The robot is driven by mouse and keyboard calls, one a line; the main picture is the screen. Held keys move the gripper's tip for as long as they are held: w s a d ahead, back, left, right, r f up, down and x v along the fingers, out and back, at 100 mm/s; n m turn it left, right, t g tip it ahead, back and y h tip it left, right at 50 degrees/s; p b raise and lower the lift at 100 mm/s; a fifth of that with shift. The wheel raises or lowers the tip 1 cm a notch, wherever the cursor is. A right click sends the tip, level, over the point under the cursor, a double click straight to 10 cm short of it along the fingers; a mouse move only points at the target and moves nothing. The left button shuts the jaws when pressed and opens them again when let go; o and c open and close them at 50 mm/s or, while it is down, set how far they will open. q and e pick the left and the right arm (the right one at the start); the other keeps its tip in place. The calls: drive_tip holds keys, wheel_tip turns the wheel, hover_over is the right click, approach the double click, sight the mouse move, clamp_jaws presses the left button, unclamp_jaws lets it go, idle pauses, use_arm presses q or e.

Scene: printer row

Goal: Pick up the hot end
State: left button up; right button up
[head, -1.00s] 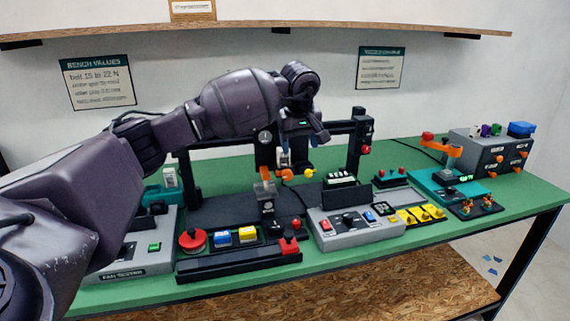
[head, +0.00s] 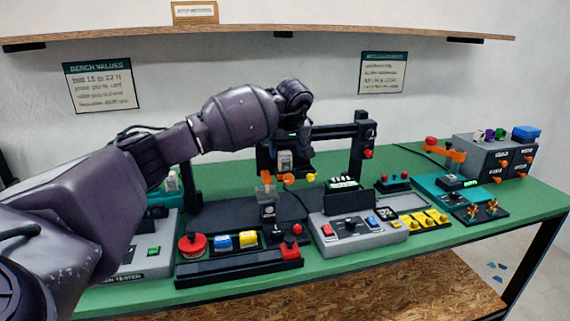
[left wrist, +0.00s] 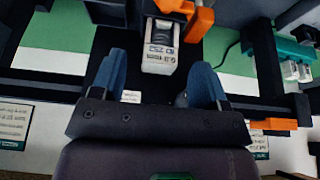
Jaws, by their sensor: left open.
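A pale grey block with dark markings, which looks like the hot end (head: 285,162), sits on the black printer frame (head: 362,150) with orange parts beside it. In the left wrist view the block (left wrist: 160,50) is upper middle, with an orange lever (left wrist: 198,22) at its side. My left gripper (head: 288,142) is just above the block in the head view, its fingers hard to make out there. In the left wrist view the open gripper (left wrist: 160,85) has its two blue fingers apart, the block ahead of and between them, with nothing held. My right gripper does not show.
On the green bench (head: 430,235) a grey control box (head: 360,238) and a black tray with red, blue and yellow parts (head: 240,262) stand in front of the printer. Grey drawers (head: 495,155) stand at the right. A shelf (head: 350,28) runs above.

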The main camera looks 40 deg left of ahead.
sight(286, 153)
use_arm(q)
drive_tip(key=x, duration=0.3)
drive_tip(key=shift+f, duration=0.25)
drive_tip(key=shift+c, duration=0.5)
drive_tip(key=c, duration=0.9)
drive_tip(key=shift+r, duration=0.1)
wheel_tip(286, 153, up, 4)
drive_tip(key=shift+f, duration=0.1)
drive_tip(key=s+d, duration=0.7)
drive_tip(key=d, duration=0.2)
drive_tip(key=s+d+p, duration=0.1)
drive_tip(key=s+d, duration=0.3)
drive_tip(key=shift+s+d+f, duration=0.2)
drive_tip(key=shift+s+d, duration=0.15)
